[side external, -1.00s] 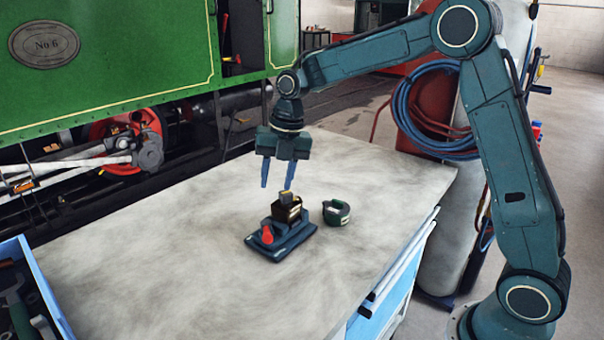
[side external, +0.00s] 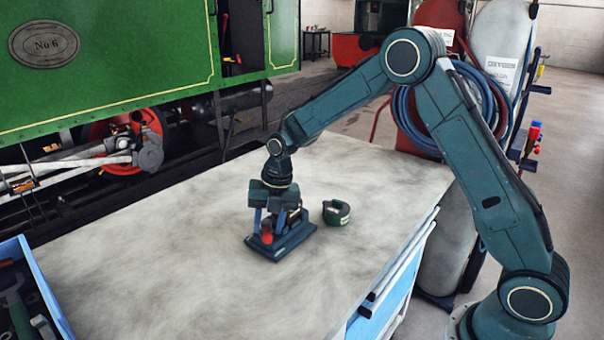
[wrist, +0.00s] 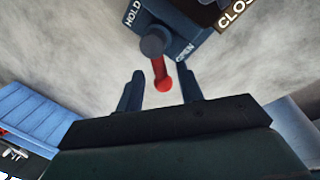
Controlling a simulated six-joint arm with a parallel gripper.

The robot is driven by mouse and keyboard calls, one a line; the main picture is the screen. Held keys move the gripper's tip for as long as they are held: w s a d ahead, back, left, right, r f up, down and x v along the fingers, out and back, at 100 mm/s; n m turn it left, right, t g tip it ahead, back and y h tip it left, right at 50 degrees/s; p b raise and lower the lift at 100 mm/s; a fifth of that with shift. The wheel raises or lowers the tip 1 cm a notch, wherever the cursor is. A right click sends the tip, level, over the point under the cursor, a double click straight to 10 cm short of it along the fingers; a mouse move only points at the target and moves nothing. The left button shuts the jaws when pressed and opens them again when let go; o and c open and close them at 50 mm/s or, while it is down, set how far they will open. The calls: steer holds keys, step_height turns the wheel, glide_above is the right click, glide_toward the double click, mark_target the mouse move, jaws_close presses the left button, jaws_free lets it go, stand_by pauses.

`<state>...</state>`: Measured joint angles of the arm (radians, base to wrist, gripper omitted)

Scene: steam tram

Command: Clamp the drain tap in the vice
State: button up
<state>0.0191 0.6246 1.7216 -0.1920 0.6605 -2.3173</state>
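The vice (side external: 285,243) stands on the bench, with a dark blue base and a red lever (side external: 267,234). In the wrist view the lever (wrist: 161,75) comes off a dark round boss, near the label OPEN; the vice (wrist: 185,25) also carries the label HOLD and one partly cut off, starting CLOS. My gripper (side external: 268,220) is down at the vice. In the wrist view its fingers (wrist: 160,82) are apart, on either side of the red lever, with gaps showing. I cannot make out the drain tap for certain; my gripper partly hides the vice's top.
A dark green, ring-like object (side external: 337,213) lies on the bench just right of the vice. A blue tray of tools (side external: 50,290) is at the left. The bench top (side external: 170,240) is otherwise clear. A green locomotive stands behind.

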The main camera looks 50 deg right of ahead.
steer(key=shift+f, duration=0.25)
steer(key=shift+c, duration=0.5)
jaws_close()
